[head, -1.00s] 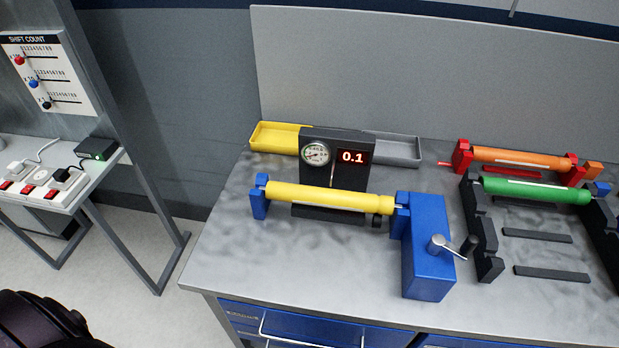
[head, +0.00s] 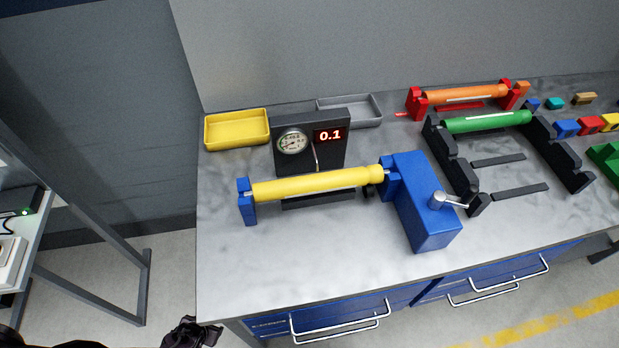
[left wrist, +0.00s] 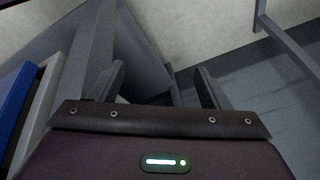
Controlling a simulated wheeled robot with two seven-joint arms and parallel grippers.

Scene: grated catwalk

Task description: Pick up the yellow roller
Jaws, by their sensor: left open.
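The yellow roller (head: 316,183) lies level in a blue stand on the grey workbench in the head view. Its left end rests at a small blue bracket (head: 247,203) and its right end meets a blue block with a crank (head: 425,205). My left gripper (head: 192,333) shows at the bottom edge of the head view, below and left of the bench, well apart from the roller. In the left wrist view its two fingers (left wrist: 160,88) are spread with nothing between them. My right gripper is in neither view.
Behind the roller stand a gauge box (head: 311,142) reading 0.1, a yellow tray (head: 237,130) and a grey tray (head: 350,111). To the right are a green roller (head: 487,121) on a black rack and an orange roller (head: 466,95). The bench's front left surface is clear.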

